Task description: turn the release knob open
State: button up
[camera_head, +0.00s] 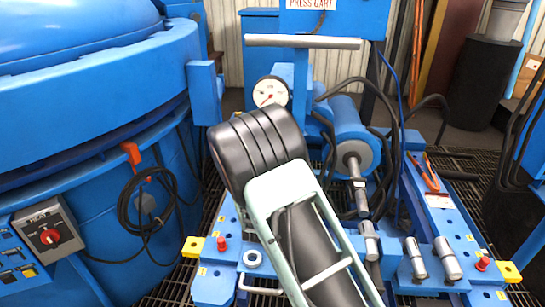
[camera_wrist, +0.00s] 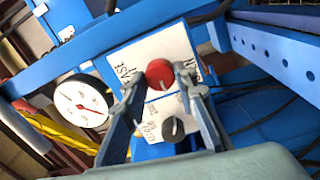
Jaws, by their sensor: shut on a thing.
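The red release knob (camera_wrist: 159,72) sits on a white labelled plate (camera_wrist: 133,62) in the wrist view, with letters reading "EASE" beside it. My gripper (camera_wrist: 160,77) has one fingertip on each side of the red knob and is shut on it. A black knob (camera_wrist: 173,129) sits on the same panel, nearer to me, between the lower parts of the fingers. The pointer direction of the red knob is too small to tell. In the head view my arm hides the knobs and my gripper.
A round white gauge (camera_wrist: 82,104) stands left of the knob plate; it also shows in the head view (camera_head: 270,92). The blue furnace (camera_head: 90,110) fills the left. A blue cylinder (camera_head: 350,140) with hoses lies right of my arm. A grey handle bar (camera_head: 300,42) crosses behind.

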jog(key=shift+d+f, duration=0.1)
jog(key=shift+d, duration=0.05)
dwell(0.4)
jog(key=o, duration=1.2)
jog(key=shift+c, duration=0.2)
jog(key=s, duration=1.2)
jog(key=shift+a+f, duration=0.15)
jog(key=shift+a, duration=0.1)
